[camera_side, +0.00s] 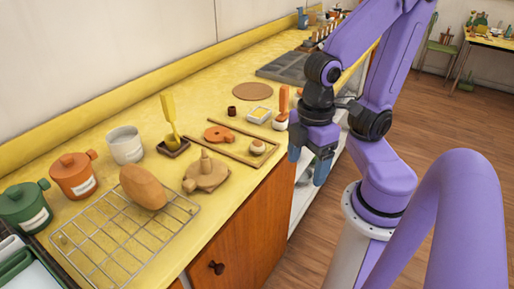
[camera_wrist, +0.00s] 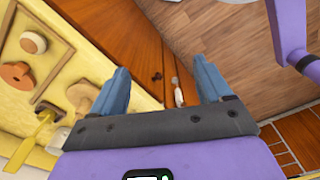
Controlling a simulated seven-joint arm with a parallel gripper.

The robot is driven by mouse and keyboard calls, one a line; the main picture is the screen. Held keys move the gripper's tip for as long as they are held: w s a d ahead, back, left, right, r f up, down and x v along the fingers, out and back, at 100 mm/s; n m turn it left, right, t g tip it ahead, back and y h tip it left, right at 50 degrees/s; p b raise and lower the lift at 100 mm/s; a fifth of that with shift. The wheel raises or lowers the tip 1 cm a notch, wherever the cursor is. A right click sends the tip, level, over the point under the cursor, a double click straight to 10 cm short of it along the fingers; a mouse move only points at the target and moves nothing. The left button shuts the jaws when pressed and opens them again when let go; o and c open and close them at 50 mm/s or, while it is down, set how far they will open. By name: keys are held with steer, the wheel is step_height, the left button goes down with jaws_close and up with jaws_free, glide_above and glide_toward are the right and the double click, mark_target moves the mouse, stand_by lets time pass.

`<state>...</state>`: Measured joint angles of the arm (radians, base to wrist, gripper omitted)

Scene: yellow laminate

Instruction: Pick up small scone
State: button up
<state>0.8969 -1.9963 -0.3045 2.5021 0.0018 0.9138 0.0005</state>
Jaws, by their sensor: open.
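A small round tan bun with a pale side, which looks like the small scone (camera_side: 257,147), sits at the front right part of a thin wooden frame on the yellow counter. It also appears in the wrist view (camera_wrist: 33,42) at the upper left. My gripper (camera_side: 308,160) is open and empty, with blue fingers pointing down. It hangs to the right of the scone, out past the counter's front edge. In the wrist view, my gripper (camera_wrist: 161,68) has its fingers wide apart over the cabinet front and floor, with nothing between them.
A knobbed tan piece (camera_side: 206,174), a brown loaf (camera_side: 143,187) on a wire rack (camera_side: 105,243), a white cup (camera_side: 126,145) and two lidded pots stand left. An orange-handled tool (camera_side: 283,105) stands behind.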

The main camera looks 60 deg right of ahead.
steer(key=shift+w, duration=0.1)
step_height(320, 180, up, 2)
steer(key=r+m, duration=0.1)
steer(key=m, duration=0.7)
glide_above(257, 142)
step_height(257, 142, down, 12)
steer(key=shift+d+r, duration=0.15)
steer(key=shift+r, duration=0.05)
steer(key=shift+f, duration=2.6)
steer(key=c, duration=1.1)
